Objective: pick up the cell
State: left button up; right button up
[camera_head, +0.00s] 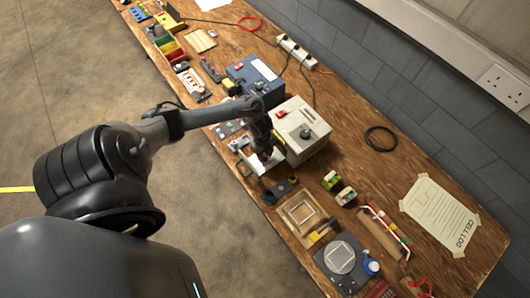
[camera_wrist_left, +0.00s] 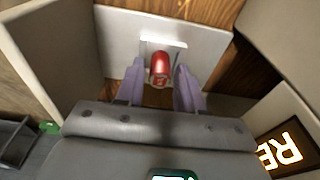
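The cell (camera_wrist_left: 160,68) is a red cylinder in the left wrist view, sitting at a cut-out in a pale plate (camera_wrist_left: 115,35). My left gripper (camera_wrist_left: 160,90) is open, with one purple-grey finger on each side of the cell and a gap visible on both sides. In the head view my left gripper (camera_head: 264,156) points down at the front side of a cream box (camera_head: 301,131) with a dark knob. The cell is too small and covered there to make out clearly. My right gripper is in neither view.
A blue box (camera_head: 254,82) stands behind the cream box. Nearer are a wooden frame (camera_head: 299,213), a round scale-like device (camera_head: 341,257) and small green-and-white blocks (camera_head: 332,180). A black cable ring (camera_head: 381,139) lies by the wall. Bare wood shows right of the cream box.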

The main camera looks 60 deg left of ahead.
pick_arm(q)
grip_shut()
jog(key=shift+r, duration=0.1)
